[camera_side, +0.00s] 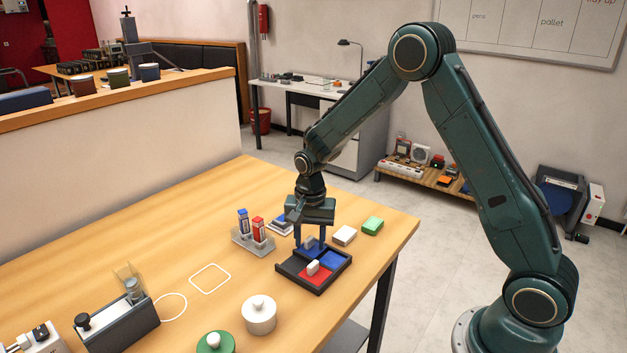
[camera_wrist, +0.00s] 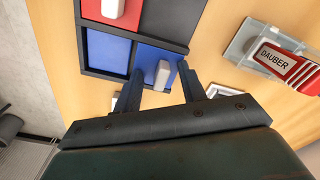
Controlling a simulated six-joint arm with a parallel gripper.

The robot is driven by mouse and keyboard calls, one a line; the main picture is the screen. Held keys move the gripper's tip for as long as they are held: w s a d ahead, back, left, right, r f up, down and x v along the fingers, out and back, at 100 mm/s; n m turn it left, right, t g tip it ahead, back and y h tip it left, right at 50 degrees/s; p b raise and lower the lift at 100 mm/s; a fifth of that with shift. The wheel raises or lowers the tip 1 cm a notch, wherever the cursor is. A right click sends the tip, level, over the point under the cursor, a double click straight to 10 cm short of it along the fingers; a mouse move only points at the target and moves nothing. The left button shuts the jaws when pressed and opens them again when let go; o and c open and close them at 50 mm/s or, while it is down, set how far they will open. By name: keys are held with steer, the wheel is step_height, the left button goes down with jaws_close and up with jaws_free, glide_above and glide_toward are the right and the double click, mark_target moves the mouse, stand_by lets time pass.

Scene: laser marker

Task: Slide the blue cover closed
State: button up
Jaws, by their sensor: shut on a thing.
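A black tray (camera_side: 289,271) stands on the wooden table, divided into several fields. The blue cover (camera_wrist: 146,57), with a pale upright knob (camera_wrist: 162,75), lies in one near-row field in the wrist view. A bare blue field (camera_wrist: 108,53) is beside it on the left and shows uncovered in the side view (camera_side: 335,259). My gripper (camera_wrist: 163,88) is shut on the knob, one finger on each side. In the side view my gripper (camera_side: 310,242) points down at the tray's back corner and partly hides the cover.
A red cover (camera_side: 322,277) with a white knob lies next to a dark field (camera_wrist: 170,18) of the tray. A holder with daubers (camera_side: 258,230) stands left of the tray. A white lidded pot (camera_side: 259,317) stands in front.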

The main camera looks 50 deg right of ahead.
mark_target(334, 262)
steer(key=shift+s+f, duration=0.65)
steer(key=shift+c, duration=0.8)
steer(key=shift+s+a, duration=0.2)
steer(key=shift+s, duration=2.75)
steer(key=o, duration=0.6)
steer(key=shift+r, duration=0.15)
steer(key=shift+w+d+r, duration=0.1)
steer(key=shift+r, duration=1.4)
steer(key=shift+w+d+r, duration=0.1)
steer(key=shift+r, duration=1.95)
